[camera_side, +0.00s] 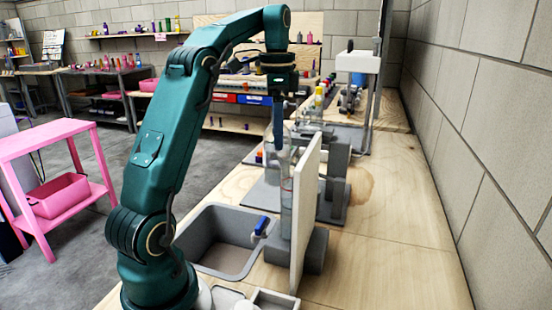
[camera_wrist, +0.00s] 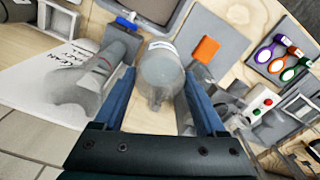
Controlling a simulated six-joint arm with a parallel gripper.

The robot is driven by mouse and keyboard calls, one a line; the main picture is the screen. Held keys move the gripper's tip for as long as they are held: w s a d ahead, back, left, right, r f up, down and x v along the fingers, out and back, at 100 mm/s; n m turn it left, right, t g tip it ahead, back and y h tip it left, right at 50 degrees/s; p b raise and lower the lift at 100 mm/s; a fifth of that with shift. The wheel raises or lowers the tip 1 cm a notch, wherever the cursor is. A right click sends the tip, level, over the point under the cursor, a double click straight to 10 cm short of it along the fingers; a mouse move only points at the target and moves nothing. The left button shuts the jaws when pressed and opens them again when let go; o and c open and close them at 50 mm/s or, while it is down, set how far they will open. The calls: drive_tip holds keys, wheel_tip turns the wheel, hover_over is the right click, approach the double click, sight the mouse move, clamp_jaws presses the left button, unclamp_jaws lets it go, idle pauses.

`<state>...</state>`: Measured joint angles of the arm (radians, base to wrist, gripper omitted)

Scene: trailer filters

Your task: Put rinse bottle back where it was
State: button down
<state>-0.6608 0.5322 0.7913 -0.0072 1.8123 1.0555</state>
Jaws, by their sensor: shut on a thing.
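The rinse bottle (camera_wrist: 162,70) is a clear grey bottle with a small pale label. In the wrist view it sits between the two blue fingers of my gripper (camera_wrist: 160,108), its narrow part towards me. In the side view my gripper (camera_side: 279,122) points down over the bench, shut on the bottle. There the bottle (camera_side: 284,160) shows only faintly, beside the upright white panel (camera_side: 306,200). Whether its base touches anything is hard to tell.
A grey sink (camera_side: 222,238) with a blue-handled valve (camera_side: 262,225) is in front. The wrist view shows another grey rounded shape (camera_wrist: 85,88) at left, an orange square (camera_wrist: 205,50), a button box (camera_wrist: 262,103) and coloured oval pieces (camera_wrist: 278,52) at right. Bench space right of the panel is clear.

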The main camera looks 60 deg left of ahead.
drive_tip(key=s+a+r+n, duration=0.1)
drive_tip(key=s+r+n, duration=0.1)
drive_tip(key=s+n, duration=0.6)
drive_tip(key=s+d+f+m, duration=0.1)
drive_tip(key=s+d+m, duration=0.2)
drive_tip(key=d+m, duration=0.45)
drive_tip(key=s+d+f+m, duration=0.1)
drive_tip(key=s+d+m, duration=0.3)
drive_tip(key=m, duration=0.7)
drive_tip(key=w+d+f, duration=0.2)
drive_tip(key=d+f, duration=0.9)
drive_tip(key=d, duration=0.1)
drive_tip(key=shift+w+d+f, duration=0.2)
drive_tip(key=shift+w+d, duration=0.05)
drive_tip(key=shift+w, duration=0.05)
